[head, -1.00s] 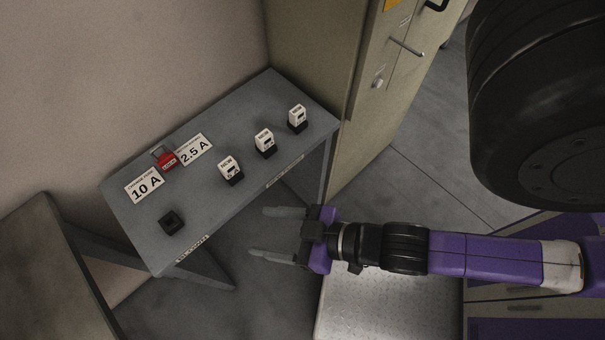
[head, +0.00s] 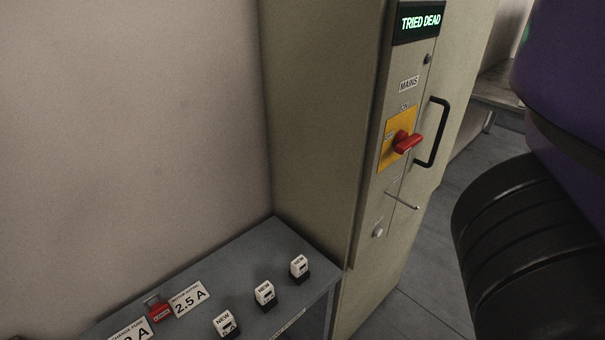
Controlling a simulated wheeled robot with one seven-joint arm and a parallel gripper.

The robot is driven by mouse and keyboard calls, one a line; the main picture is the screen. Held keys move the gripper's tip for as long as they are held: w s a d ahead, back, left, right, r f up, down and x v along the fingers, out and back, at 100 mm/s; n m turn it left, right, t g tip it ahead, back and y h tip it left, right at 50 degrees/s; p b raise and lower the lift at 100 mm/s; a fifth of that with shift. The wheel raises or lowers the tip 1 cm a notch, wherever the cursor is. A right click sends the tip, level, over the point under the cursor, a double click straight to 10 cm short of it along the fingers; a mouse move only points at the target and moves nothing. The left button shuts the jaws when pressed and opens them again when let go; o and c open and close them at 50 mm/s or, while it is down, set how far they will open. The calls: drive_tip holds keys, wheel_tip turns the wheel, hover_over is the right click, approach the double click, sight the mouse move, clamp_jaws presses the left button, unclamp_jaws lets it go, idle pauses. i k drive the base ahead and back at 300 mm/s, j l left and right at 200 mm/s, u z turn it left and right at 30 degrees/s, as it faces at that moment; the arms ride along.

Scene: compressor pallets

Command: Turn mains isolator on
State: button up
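The mains isolator is a red rotary handle (head: 406,143) on a yellow plate (head: 391,151). It is on the narrow front of a tall beige cabinet (head: 322,120), under a "MAINS" label (head: 409,85). An "ON" mark shows above the plate; the red handle points sideways to the right, not up at that mark. My gripper is out of view; only parts of my arm show at the right edge.
A black door handle (head: 434,132) is right of the isolator; a metal T-handle (head: 401,200) and a round knob (head: 377,230) are below it. A grey table (head: 250,248) stands left of the cabinet with several "NEW" blocks, a red padlock (head: 158,309) and rating labels.

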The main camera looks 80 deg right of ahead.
sight(402, 142)
drive_tip(key=z, duration=1.75)
